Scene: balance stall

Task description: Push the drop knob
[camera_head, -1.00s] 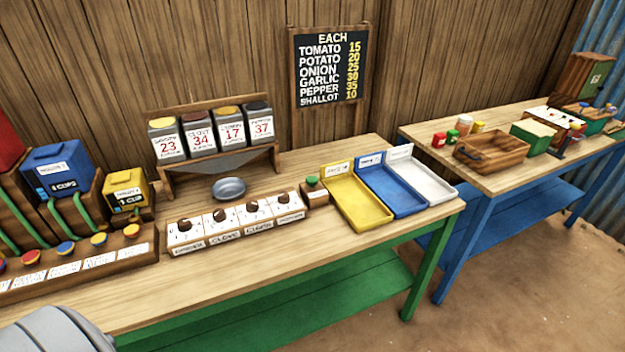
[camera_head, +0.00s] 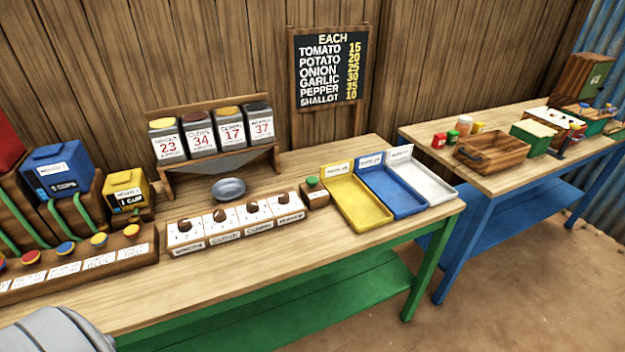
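A small wooden block with a green knob (camera_head: 312,181) on top stands on the near table, just right of a row of white dial boxes (camera_head: 237,223) with dark brown knobs. The block has a small pale label that I cannot read, so I cannot confirm it is the drop knob. Behind the dials, several numbered spice canisters (camera_head: 199,138) sit in a wooden rack above a grey chute. A round metal bowl (camera_head: 229,188) lies below the chute. Neither gripper shows; only a grey rounded part of my arm is at the lower left.
Yellow (camera_head: 357,200), blue (camera_head: 392,191) and white (camera_head: 424,181) trays lie right of the green knob. At left are blue (camera_head: 60,171) and yellow (camera_head: 126,191) dispensers above a row of coloured buttons (camera_head: 66,248). The front strip of the near table (camera_head: 205,275) is clear.

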